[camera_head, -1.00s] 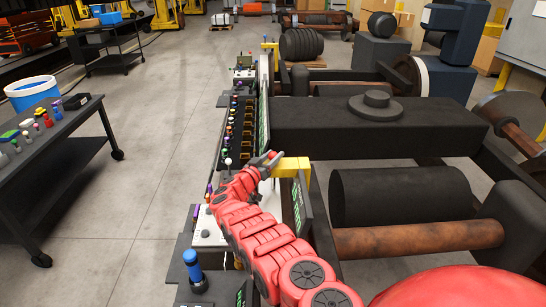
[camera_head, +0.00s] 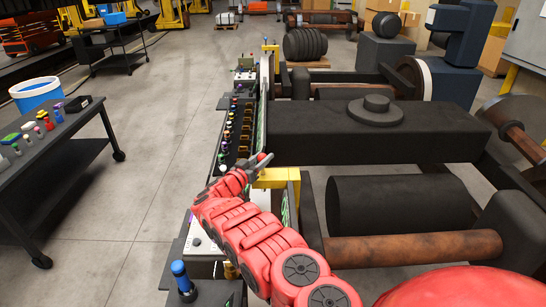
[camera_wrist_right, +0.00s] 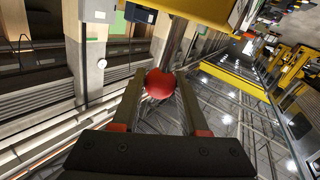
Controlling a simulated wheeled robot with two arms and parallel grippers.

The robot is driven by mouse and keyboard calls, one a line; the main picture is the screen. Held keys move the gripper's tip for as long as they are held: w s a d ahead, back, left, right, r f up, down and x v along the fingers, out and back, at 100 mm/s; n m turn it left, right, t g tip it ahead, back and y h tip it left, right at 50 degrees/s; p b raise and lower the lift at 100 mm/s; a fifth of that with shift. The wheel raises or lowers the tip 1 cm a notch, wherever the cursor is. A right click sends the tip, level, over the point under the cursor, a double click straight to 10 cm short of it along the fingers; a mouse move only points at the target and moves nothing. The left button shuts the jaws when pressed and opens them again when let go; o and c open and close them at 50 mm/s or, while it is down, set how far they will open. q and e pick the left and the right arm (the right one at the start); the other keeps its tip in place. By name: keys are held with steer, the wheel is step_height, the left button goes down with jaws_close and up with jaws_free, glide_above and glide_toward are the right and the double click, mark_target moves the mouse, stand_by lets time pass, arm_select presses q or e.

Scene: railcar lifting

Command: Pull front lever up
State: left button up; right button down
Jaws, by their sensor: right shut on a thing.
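The front lever ends in a red ball knob (camera_head: 262,157), which shows small in the head view beside a yellow block (camera_head: 277,178). In the right wrist view the red ball (camera_wrist_right: 160,84) sits between the two fingers, and its metal shaft (camera_wrist_right: 173,45) runs up to the yellow block (camera_wrist_right: 205,9). My right gripper (camera_head: 258,162) is shut on the ball, with one finger on each side; it also fills the lower right wrist view (camera_wrist_right: 160,96). My red right arm hides part of the console. My left gripper is not in view.
A long console (camera_head: 236,125) with knobs and buttons runs along the railcar frame. A blue-handled control (camera_head: 180,273) stands on its near end. A black cart (camera_head: 60,140) with coloured items and a blue bucket (camera_head: 35,95) are at left. The floor between is clear.

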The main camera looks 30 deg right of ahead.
steer(key=shift+d+r, duration=0.15)
steer(key=shift+r, duration=0.05)
steer(key=shift+a, duration=0.2)
steer(key=shift+c, duration=2.2)
jaws_free()
steer(key=shift+d, duration=0.1)
